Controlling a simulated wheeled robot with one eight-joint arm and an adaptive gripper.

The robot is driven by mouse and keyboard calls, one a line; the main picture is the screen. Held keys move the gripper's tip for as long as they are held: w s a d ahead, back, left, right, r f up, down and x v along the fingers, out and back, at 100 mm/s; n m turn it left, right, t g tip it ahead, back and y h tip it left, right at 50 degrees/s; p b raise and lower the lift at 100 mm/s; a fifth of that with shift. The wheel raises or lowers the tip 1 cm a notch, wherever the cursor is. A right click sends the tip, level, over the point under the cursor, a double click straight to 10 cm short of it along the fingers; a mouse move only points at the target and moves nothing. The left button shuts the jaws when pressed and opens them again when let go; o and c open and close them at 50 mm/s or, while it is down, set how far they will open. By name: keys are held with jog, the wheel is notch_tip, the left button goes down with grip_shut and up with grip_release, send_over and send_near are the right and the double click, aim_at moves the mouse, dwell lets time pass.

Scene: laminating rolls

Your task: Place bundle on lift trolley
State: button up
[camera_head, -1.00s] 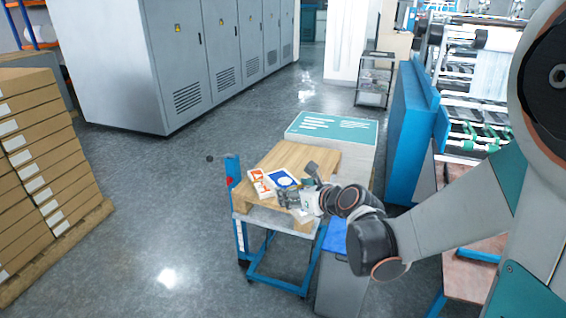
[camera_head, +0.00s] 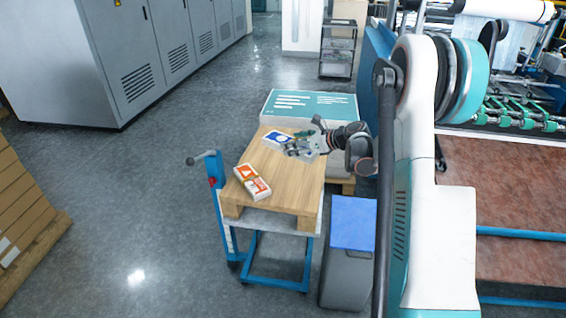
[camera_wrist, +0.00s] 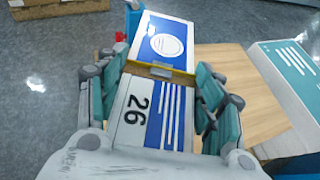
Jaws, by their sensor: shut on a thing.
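My gripper (camera_head: 293,146) is shut on a blue-and-white bundle (camera_head: 276,138) over the far part of the wooden pallet. In the wrist view the fingers close on both sides of this bundle (camera_wrist: 164,42), at its yellow band; it bears a white oval and the number 26. The lift trolley (camera_head: 277,284) has a blue frame and a handle post at the left, and carries the wooden pallet (camera_head: 289,186). An orange-and-white bundle (camera_head: 252,182) lies on the pallet's near left part. I cannot tell whether the held bundle touches the pallet.
A stack with a teal-and-white top (camera_head: 313,103) stands just behind the trolley. A grey bin with a blue top (camera_head: 352,223) is to its right. Grey cabinets (camera_head: 125,60) line the back left, and stacked boxes (camera_head: 22,200) stand at the left. Floor left of the trolley is clear.

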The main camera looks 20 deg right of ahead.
aim_at(297, 192)
jog(key=shift+w+d+f, duration=0.15)
jog(key=shift+d+f, duration=0.15)
jog(key=shift+d, duration=0.4)
jog(key=shift+d+f, duration=0.2)
jog(key=shift+f, duration=0.1)
notch_tip(297, 192, down, 20)
jog(key=b, duration=0.7)
jog(key=shift+r, duration=0.25)
jog(key=o, duration=1.3)
